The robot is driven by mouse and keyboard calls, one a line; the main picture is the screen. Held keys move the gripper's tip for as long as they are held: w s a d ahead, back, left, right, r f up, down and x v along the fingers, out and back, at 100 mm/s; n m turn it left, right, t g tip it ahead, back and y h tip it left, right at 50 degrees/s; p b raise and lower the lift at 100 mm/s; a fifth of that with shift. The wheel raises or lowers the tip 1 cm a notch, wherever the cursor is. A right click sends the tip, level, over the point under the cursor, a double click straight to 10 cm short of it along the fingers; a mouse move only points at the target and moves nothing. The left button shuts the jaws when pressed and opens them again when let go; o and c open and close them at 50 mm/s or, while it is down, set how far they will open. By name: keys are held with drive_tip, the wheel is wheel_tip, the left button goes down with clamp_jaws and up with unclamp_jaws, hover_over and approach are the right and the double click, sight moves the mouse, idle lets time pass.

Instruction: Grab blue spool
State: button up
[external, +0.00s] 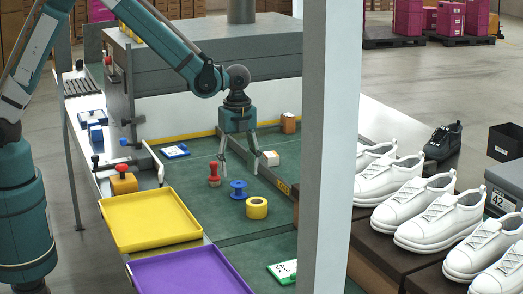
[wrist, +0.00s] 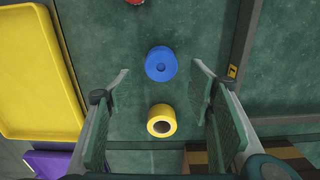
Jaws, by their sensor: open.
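The blue spool (external: 239,188) stands on the green work surface, between a red stamp-like object (external: 214,174) and a yellow tape roll (external: 257,208). In the wrist view the blue spool (wrist: 161,63) is at the upper middle, beyond my fingertips, and the yellow roll (wrist: 161,121) lies below it, in the gap between the fingers. My gripper (external: 240,172) points down above the green surface and is open, with nothing between its fingers that it touches. Its fingers (wrist: 160,80) show at both sides in the wrist view.
A yellow tray (external: 150,219) and a purple tray (external: 190,273) lie at the front left. A white box (external: 270,159) and a brown block (external: 288,123) stand behind right. A grey post (external: 327,150) hides part of the table. White shoes (external: 412,205) stand at the right.

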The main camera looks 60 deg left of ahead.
sight(239, 184)
drive_tip(key=shift+f, duration=1.25)
drive_tip(key=shift+f, duration=0.1)
drive_tip(key=shift+w+f+b, duration=0.1)
drive_tip(key=shift+f+b, duration=0.8)
drive_tip(key=shift+f, duration=1.65)
drive_tip(key=shift+c, duration=0.3)
drive_tip(key=c, duration=0.9)
